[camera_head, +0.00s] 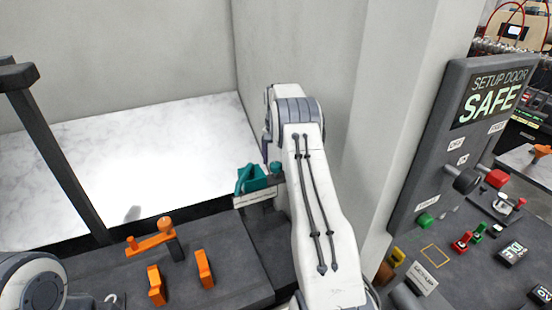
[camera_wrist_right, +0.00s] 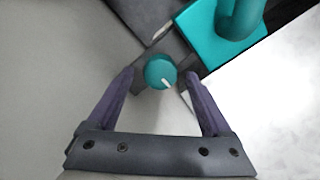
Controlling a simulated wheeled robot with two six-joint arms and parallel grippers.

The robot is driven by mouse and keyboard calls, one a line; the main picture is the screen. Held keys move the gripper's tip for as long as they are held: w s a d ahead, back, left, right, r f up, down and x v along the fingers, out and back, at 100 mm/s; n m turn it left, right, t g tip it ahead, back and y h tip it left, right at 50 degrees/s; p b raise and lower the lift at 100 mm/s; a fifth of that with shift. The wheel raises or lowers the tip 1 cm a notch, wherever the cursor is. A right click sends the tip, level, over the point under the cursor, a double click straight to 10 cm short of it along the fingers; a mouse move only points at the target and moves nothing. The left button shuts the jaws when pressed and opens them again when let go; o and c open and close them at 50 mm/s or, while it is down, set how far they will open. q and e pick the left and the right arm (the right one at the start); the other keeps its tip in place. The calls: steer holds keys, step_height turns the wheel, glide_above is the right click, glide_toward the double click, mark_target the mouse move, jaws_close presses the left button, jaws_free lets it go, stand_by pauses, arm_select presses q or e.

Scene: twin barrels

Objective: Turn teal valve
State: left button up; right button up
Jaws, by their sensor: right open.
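A round teal valve knob (camera_wrist_right: 160,71) with a white mark shows in the right wrist view, between and slightly beyond the fingertips of my right gripper (camera_wrist_right: 160,77). The gripper is open, with a finger on either side of the knob; I cannot tell whether either touches it. In the head view the small teal knob (camera_head: 275,167) is just below my right gripper (camera_head: 267,150), which the arm partly hides. Beside it is a teal block with a curved handle (camera_head: 251,178), also in the right wrist view (camera_wrist_right: 215,40). My left gripper is out of view.
Orange handles (camera_head: 155,239) stand on the dark panel to the left. A dark post (camera_head: 55,155) rises at the left. A pale wall (camera_head: 345,80) is close to the right arm. A control panel with a SAFE screen (camera_head: 490,98) is at the right.

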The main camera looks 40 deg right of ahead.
steer(key=shift+f, duration=0.35)
jaws_close()
